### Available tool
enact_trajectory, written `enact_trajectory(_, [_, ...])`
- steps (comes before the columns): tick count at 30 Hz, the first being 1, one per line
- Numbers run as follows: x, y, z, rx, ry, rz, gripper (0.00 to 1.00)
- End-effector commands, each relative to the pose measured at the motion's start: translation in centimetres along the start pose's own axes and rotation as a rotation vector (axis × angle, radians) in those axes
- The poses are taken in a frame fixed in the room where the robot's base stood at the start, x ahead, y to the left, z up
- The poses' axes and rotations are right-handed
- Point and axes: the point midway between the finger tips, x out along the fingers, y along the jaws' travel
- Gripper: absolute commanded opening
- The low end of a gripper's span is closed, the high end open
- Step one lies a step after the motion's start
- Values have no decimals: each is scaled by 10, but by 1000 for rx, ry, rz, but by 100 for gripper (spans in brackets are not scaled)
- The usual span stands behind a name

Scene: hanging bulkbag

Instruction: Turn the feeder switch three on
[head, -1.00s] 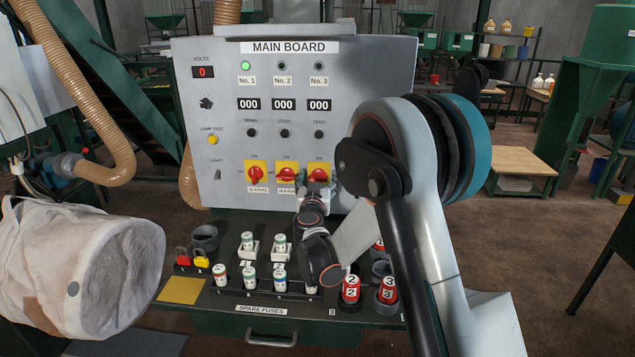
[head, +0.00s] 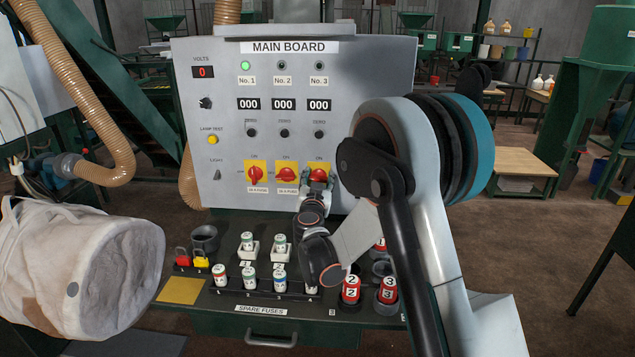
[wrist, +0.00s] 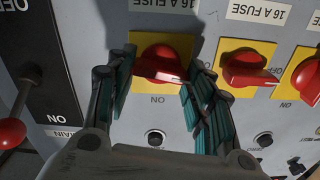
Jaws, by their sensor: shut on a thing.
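Feeder switch three (head: 318,173) is a red rotary handle on a yellow plate at the right of the main board's switch row. My gripper (head: 321,186) is at it, partly covering it in the head view. In the wrist view, which sees the board upside down, the red handle (wrist: 160,62) lies between the fingers of my gripper (wrist: 158,88), which is shut on it. The handle lies roughly crosswise. The No. 3 lamp (head: 319,66) is dark.
Switch two (head: 286,174) and switch one (head: 254,174) sit close by in the same row. The No. 1 lamp (head: 245,66) glows green. A lever with a red knob (wrist: 10,134) stands beside my gripper. Fuses (head: 250,277) stand on the bench below.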

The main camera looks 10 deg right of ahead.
Motion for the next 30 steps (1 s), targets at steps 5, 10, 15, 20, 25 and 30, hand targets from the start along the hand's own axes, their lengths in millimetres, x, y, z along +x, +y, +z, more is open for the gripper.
enact_trajectory(5, [0,1,0,153,0,0,24])
enact_trajectory(10, [0,2,0,315,0,0,24])
enact_trajectory(15, [0,3,0,477,0,0,24])
enact_trajectory(20, [0,3,1,629,0,0,24])
enact_trajectory(25, [0,4,1,791,0,0,24])
enact_trajectory(30, [0,5,2,951,0,0,24])
